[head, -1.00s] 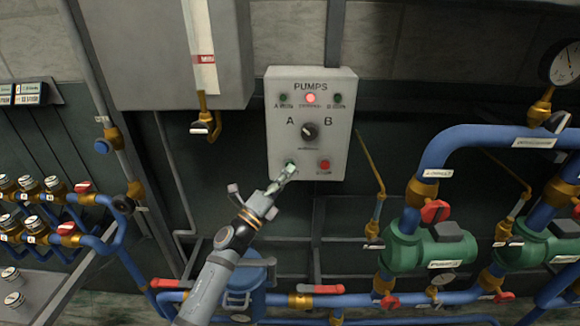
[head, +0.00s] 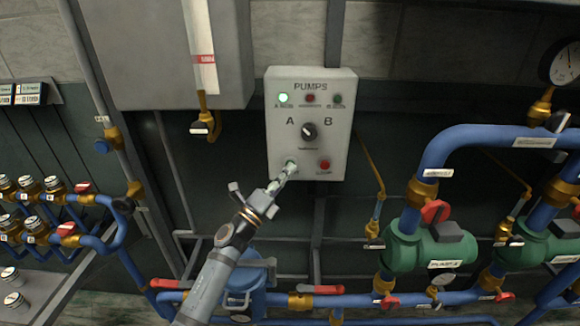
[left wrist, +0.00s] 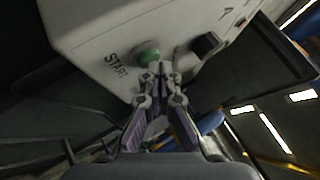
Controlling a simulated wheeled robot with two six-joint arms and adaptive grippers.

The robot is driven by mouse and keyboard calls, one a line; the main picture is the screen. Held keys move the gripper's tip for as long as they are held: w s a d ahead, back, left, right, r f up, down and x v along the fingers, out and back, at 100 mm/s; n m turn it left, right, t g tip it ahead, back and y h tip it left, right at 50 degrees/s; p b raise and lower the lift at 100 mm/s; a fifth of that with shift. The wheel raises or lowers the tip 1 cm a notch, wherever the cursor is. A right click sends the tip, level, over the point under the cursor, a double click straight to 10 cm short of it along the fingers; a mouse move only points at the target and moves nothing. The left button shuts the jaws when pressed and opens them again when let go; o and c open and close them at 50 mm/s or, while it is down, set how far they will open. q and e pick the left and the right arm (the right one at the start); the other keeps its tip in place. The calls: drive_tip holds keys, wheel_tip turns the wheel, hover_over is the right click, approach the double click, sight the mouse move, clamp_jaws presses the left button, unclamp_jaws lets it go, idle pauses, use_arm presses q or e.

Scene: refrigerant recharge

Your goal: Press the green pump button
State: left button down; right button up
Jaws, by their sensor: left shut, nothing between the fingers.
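The grey PUMPS panel (head: 341,114) is on the wall in the middle of the head view. Its green button (head: 291,163) is at the lower left, partly hidden by my gripper. In the left wrist view the green button (left wrist: 149,56) sits beside the word START. My left gripper (head: 293,169) is shut and empty, its fingertips (left wrist: 155,68) at or just short of the button; contact cannot be told. The middle red lamp (head: 310,99) is dark. My right gripper is not in view.
A black A/B selector knob (head: 310,131) and a red button (head: 325,165) are on the same panel. Blue pipes (head: 470,136) and green pumps (head: 410,249) stand at the right. Valves (head: 32,223) line the left.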

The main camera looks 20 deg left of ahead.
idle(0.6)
use_arm(q)
drive_tip(key=shift+s+d, duration=0.2)
drive_tip(key=shift+s, duration=0.6)
drive_tip(key=s, duration=0.2)
drive_tip(key=s+d+p, duration=0.1)
drive_tip(key=s, duration=0.1)
drive_tip(key=shift+s+d, duration=0.2)
drive_tip(key=shift+s, duration=0.15)
